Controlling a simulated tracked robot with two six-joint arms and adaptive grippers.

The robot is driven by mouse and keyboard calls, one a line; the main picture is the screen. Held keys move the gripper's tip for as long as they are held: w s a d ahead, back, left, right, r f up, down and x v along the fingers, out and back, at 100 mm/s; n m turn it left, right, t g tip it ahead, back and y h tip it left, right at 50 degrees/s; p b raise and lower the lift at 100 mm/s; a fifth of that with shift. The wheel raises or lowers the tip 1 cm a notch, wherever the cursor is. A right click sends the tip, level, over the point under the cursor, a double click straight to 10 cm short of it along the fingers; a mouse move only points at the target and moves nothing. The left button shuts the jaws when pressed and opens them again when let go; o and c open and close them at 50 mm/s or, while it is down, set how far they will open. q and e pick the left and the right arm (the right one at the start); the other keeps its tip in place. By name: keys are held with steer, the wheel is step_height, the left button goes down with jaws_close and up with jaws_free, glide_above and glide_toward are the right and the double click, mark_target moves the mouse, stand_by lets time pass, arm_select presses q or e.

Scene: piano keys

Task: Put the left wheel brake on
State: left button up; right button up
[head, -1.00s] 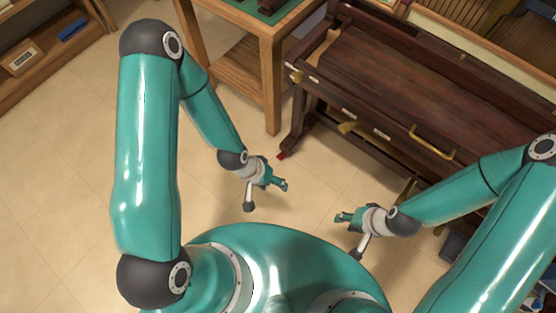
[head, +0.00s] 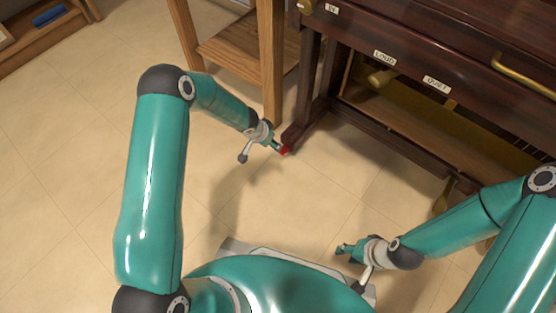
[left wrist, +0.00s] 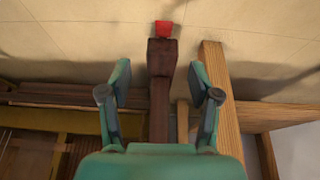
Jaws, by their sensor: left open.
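The left wheel brake looks like a small red tab (head: 285,150) at the foot of the piano's left leg, near the floor. It also shows in the left wrist view as a red block (left wrist: 164,28) at the end of the dark foot (left wrist: 162,58). My left gripper (head: 280,147) is right beside the red tab in the head view; contact cannot be told. In the left wrist view its fingers (left wrist: 160,85) are spread, with the dark foot and red tab between and beyond them. My right gripper (head: 342,250) hangs empty over the floor, away from the piano; its finger gap is too small to judge.
The dark wooden piano (head: 430,75) fills the upper right, with labels and a brass handle (head: 525,77). A wooden side table (head: 230,55) stands close to the left of its leg. The tiled floor (head: 80,170) is clear at left.

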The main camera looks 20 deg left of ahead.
arm_select(q)
steer(key=b+x, duration=0.2)
steer(key=x, duration=0.3)
steer(key=b+x, duration=0.2)
steer(key=x, duration=0.4)
steer(key=a+b+x, duration=0.1)
steer(key=b+x, duration=0.1)
steer(key=x, duration=0.4)
steer(key=shift+w+f, duration=0.15)
steer(key=shift+w, duration=0.25)
